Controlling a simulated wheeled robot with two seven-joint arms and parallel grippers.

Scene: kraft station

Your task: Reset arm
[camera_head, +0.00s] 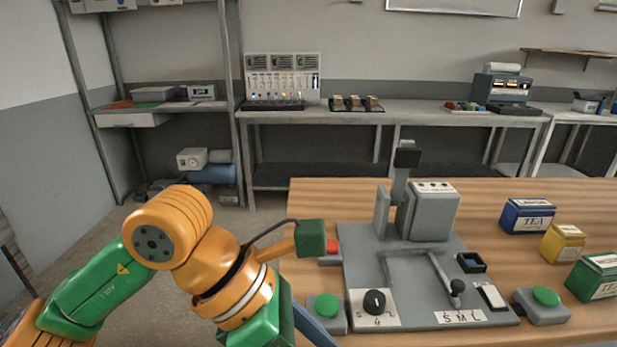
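My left arm (225,275), orange and green, comes in from the lower left and bends at a raised orange joint. A small green block (311,238) on a thin orange link with a black cable juts right from it, over the left edge of the grey machine plate. No fingers of my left gripper can be made out; the arm's lower end runs out of the picture at the bottom. My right arm and gripper do not show.
The grey machine (432,212), a lever (456,286), a dial (375,301) and green buttons (327,306) (545,296) stand on the wooden table (315,197). Tea boxes (528,215) stand at the right. A bench (420,112) and shelving line the back wall.

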